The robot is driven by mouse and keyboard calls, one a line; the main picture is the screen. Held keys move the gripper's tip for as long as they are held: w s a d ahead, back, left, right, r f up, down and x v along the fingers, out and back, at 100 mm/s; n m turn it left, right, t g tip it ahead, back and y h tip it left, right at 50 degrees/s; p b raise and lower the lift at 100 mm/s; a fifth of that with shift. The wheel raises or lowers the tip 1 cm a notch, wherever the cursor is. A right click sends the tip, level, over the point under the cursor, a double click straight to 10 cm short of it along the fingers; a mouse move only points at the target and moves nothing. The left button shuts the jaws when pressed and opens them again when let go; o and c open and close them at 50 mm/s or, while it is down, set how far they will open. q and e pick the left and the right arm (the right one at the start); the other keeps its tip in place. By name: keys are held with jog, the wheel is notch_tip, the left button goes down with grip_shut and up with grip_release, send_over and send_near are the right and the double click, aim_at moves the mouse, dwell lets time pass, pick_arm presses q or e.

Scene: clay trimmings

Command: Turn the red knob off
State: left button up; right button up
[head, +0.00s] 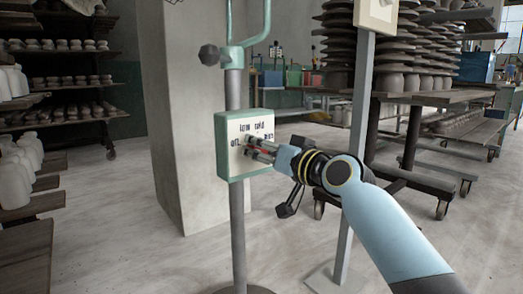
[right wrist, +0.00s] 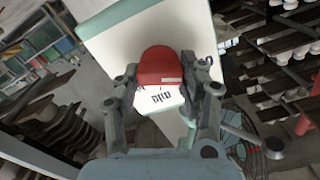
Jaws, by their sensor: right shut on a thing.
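The red knob (right wrist: 160,64) sits on the front of a control box in the right wrist view. It has a small pale mark on its edge, and a printed label, partly covered, is beside it. In the head view the green box (head: 221,150) is on a grey pole, with a white face bearing several black labels. Only a sliver of red shows there. My right gripper (head: 249,148) reaches the box face from the right. Its fingers (right wrist: 165,78) lie on both sides of the knob, shut on it. My left gripper is in neither view.
A concrete pillar (head: 190,110) stands behind the pole (head: 238,225). Shelves with pottery (head: 65,80) are on the left. A wheeled rack (head: 440,98) stands at the back right. A second post (head: 357,130) stands behind my right arm. The floor in front is mostly clear.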

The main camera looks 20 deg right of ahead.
jog(key=shift+f, duration=0.25)
jog(key=o, duration=0.9)
jog(key=shift+o, duration=1.4)
jog(key=shift+r, duration=0.15)
jog(key=shift+s, duration=0.15)
jog(key=v, duration=1.1)
jog(key=shift+s, duration=0.4)
jog(key=shift+d, duration=0.1)
